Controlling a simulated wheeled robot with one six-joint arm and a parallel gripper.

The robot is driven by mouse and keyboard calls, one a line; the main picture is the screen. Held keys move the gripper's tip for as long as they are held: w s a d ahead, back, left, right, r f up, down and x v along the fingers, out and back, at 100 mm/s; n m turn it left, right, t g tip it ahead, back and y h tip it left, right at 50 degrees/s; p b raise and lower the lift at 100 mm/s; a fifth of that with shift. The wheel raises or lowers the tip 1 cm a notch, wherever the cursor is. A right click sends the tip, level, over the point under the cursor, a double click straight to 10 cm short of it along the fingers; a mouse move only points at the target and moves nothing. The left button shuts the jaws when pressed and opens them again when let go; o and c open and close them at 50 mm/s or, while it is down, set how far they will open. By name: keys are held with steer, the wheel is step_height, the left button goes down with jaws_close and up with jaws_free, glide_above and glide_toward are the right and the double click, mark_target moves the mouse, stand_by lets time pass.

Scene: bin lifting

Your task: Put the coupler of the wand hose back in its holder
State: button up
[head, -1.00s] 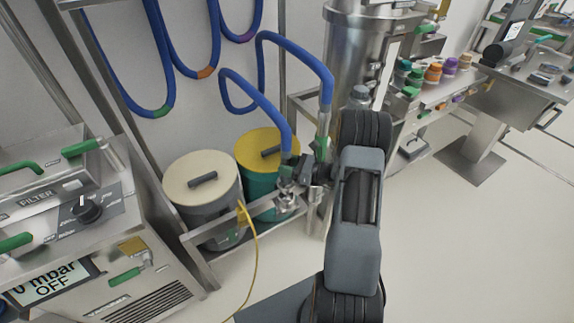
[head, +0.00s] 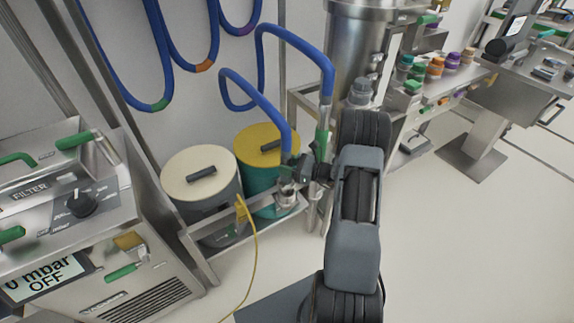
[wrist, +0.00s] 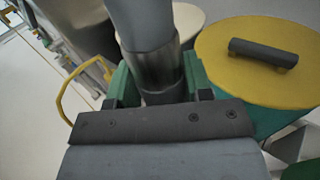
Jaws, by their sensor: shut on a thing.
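My gripper (head: 298,170) is shut on the metal coupler (wrist: 155,70) at the lower end of a blue hose (head: 262,103). In the wrist view the gripper's green fingers (wrist: 194,75) sit on either side of the coupler, and the hose rises from it. The coupler looks roughly upright in the head view. A small metal cup-like holder (head: 287,194) on the rack rail shows just below the gripper. The coupler's lower end is hard to make out, so I cannot tell whether it touches the holder or is inside it.
A yellow-lidded green bin (head: 266,185) and a cream-lidded grey bin (head: 205,208) stand behind the rack rail. A second hose end with a green grip (head: 321,142) is close at the right. A yellow cable (head: 253,245) hangs in front. Floor at the right is clear.

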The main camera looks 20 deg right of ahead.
steer(key=shift+f, duration=0.15)
steer(key=shift+f+b, duration=0.9)
steer(key=shift+f, duration=0.05)
steer(key=shift+f+b, duration=0.9)
steer(key=shift+f, duration=0.25)
stand_by(1.0)
steer(key=o, duration=1.2)
steer(key=shift+c, duration=0.2)
steer(key=v, duration=1.3)
steer(key=shift+s+d, duration=0.25)
steer(key=shift+s, duration=0.1)
